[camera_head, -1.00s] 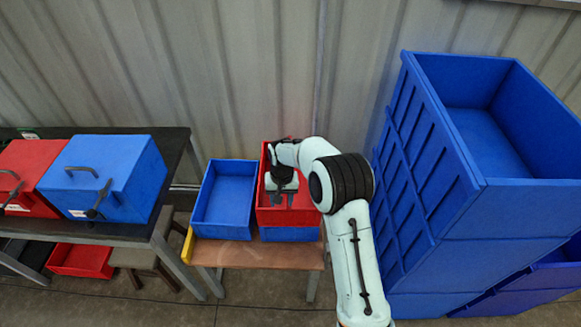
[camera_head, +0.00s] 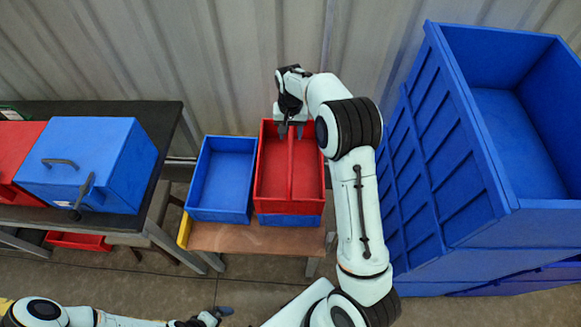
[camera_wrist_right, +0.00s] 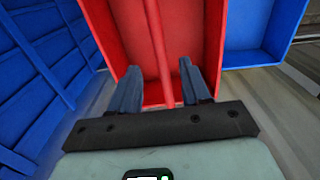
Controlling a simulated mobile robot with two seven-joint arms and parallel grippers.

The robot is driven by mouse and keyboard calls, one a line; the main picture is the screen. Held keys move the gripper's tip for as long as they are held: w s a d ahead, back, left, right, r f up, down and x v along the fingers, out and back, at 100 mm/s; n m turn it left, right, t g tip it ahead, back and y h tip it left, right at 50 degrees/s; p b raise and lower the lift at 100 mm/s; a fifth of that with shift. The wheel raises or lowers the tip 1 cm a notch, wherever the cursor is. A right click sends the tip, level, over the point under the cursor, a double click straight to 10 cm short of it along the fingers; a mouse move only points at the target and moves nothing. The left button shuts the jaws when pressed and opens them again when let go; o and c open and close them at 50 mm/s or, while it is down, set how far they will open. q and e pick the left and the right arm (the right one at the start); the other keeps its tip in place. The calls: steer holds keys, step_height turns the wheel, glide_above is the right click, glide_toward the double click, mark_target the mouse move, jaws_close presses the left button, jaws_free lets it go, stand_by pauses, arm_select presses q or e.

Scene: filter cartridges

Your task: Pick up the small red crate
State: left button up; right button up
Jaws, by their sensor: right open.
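The small red crate (camera_head: 272,185), open with a divider down its middle, sits on top of a blue crate (camera_head: 290,220) on a low wooden bench. My right gripper (camera_head: 291,131) is open and empty at the crate's far wall, pointing down. In the right wrist view the open fingers (camera_wrist_right: 158,88) appear over the red crate's (camera_wrist_right: 185,45) edge, on either side of the divider. Whether they touch it I cannot tell. My left gripper (camera_head: 218,314) is low at the bottom edge, away from the crate, its fingers unclear.
An open blue crate (camera_head: 220,212) stands close on the left on the bench (camera_head: 255,240). A tall stack of large blue crates (camera_head: 440,150) stands to the right. A dark table (camera_head: 160,120) with red and blue boxes is at left. A corrugated wall stands behind.

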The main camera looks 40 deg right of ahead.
mark_target(290, 146)
step_height(290, 146, down, 3)
steer(key=shift+d+f, duration=0.1)
step_height(290, 146, down, 4)
steer(key=shift+s, duration=0.15)
steer(key=shift+f, duration=0.6)
jaws_close()
steer(key=shift+r, duration=0.1)
stand_by(0.9)
